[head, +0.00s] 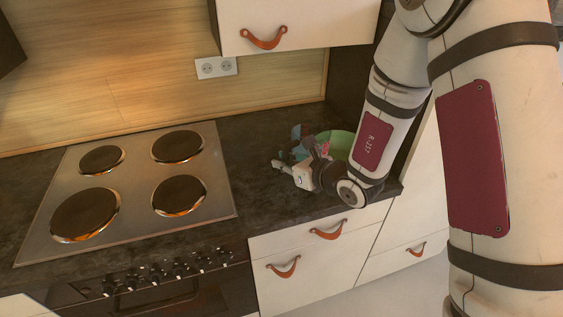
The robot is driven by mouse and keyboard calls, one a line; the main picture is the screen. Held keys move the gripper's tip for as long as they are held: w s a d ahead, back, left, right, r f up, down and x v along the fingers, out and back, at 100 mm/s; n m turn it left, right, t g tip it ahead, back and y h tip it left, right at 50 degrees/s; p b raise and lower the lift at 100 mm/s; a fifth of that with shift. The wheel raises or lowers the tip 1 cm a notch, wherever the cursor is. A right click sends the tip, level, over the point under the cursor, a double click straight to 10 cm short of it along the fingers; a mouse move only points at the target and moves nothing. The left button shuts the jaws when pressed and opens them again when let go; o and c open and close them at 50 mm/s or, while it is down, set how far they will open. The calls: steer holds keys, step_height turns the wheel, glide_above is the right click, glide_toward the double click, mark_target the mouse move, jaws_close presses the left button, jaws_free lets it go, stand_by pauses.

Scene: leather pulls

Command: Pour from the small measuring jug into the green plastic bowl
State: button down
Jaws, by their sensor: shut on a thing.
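The green plastic bowl (342,141) stands on the dark counter in the back right corner, partly hidden behind my arm and gripper. My gripper (311,149) is at the bowl's left front side, with its fingers towards the bowl. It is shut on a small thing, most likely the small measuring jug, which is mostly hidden. A small bluish shape (300,132) shows just beyond the fingers, and a pink patch shows beside them. I cannot tell which belongs to the jug, how it is tilted, or whether anything is flowing.
A hob (140,185) with round plates fills the counter on the left, above an oven with knobs. Dark counter (245,150) is free between hob and gripper. A white wall cabinet (300,20) hangs above; drawers with leather pulls (328,230) are below.

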mark_target(298, 142)
steer(key=r, duration=0.1)
steer(key=d+r+m, duration=0.1)
steer(key=w+r+m+y+p, duration=0.1)
steer(key=r, duration=0.1)
steer(key=shift+d+g, duration=0.15)
steer(key=shift+g, duration=0.25)
steer(key=shift+w+d+f+m+g+y+b, duration=0.15)
steer(key=shift+w+d+m+y+b, duration=0.2)
steer(key=shift+m, duration=0.2)
steer(key=shift+w+d+r+m+g+y+b, duration=0.15)
steer(key=shift+w+d+m+y+b, duration=0.15)
steer(key=shift+m, duration=0.25)
steer(key=shift+s+a, duration=0.1)
steer(key=shift+s, duration=0.1)
steer(key=shift+w+d+m, duration=0.3)
steer(key=shift+d+m, duration=0.1)
steer(key=shift+w+d+r+m+g+y, duration=0.2)
steer(key=shift+d+m+g+y, duration=0.1)
steer(key=shift+m+y, duration=0.2)
steer(key=shift+a, duration=0.1)
